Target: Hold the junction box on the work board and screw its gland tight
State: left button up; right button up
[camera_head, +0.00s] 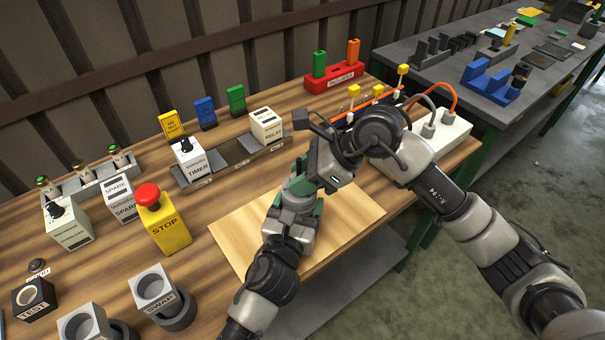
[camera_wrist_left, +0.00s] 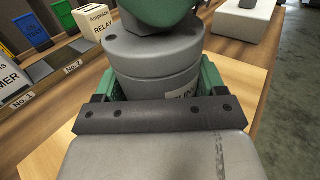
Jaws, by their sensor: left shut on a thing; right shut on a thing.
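The junction box (camera_wrist_left: 150,62) is a round grey body with a partly covered label, standing upright over the pale work board (camera_head: 235,235). My left gripper (camera_head: 298,200) is shut around its sides; its green pads show on both sides in the left wrist view. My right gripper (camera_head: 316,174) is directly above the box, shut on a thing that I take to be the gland. The gland itself is hidden by the gripper and cropped at the top of the left wrist view. In the head view my arms cover most of the box.
A yellow STOP button (camera_head: 167,225) stands left of the board. Behind are the TIMER block (camera_head: 190,160) and RELAY block (camera_head: 266,125) on a rail. A white socket box (camera_head: 440,135) with cables stands at the right. The board's left part is bare.

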jog(key=m+t+h, duration=0.1)
jog(key=m+t, duration=0.3)
jog(key=m, duration=0.1)
jog(key=shift+s, duration=0.15)
jog(key=m+t+h, duration=0.1)
jog(key=m, duration=0.1)
jog(key=m+t+h, duration=0.1)
jog(key=m+h, duration=0.1)
jog(key=m, duration=0.1)
jog(key=shift+a+t, duration=0.1)
jog(key=shift+t, duration=0.3)
jog(key=shift+m, duration=0.3)
jog(key=o, duration=0.9)
jog(key=shift+o, duration=0.2)
jog(key=shift+s+r, duration=0.1)
jog(key=shift+s, duration=0.05)
jog(key=v, duration=1.1)
jog(key=shift+s+r, duration=0.25)
jog(key=shift+s, duration=0.1)
